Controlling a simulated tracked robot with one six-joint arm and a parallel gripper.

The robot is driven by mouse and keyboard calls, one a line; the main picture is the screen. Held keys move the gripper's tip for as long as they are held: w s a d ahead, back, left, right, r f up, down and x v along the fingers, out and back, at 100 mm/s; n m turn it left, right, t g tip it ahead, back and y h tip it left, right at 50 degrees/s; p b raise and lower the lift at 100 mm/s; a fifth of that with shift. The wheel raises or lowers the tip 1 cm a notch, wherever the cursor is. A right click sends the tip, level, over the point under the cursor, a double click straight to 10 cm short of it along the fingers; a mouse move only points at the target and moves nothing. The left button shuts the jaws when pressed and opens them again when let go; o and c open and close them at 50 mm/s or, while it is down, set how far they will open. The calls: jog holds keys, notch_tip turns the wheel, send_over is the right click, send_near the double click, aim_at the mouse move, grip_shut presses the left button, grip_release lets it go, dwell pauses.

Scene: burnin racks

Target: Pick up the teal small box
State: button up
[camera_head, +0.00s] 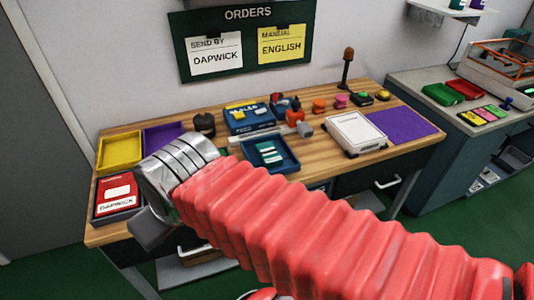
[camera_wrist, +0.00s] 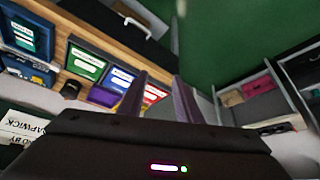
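A small teal box with white labels (camera_head: 268,153) lies in a blue tray (camera_head: 290,165) on the wooden table in the head view. It seems to show also at the upper left of the wrist view (camera_wrist: 23,37). My gripper (camera_wrist: 160,78) has its two fingers apart, with nothing seen between them. In the head view my gripper (camera_head: 150,228) hangs at the table's front left edge, left of the tray and partly hidden by my wrist.
A red box (camera_head: 115,192) sits at the table's left end, by yellow (camera_head: 120,150) and purple trays. In the wrist view, green (camera_wrist: 85,62) and blue (camera_wrist: 118,78) boxes stand between it and the tray. A white device (camera_head: 355,132) stands right of the tray.

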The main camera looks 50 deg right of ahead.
jog(key=shift+o, duration=0.5)
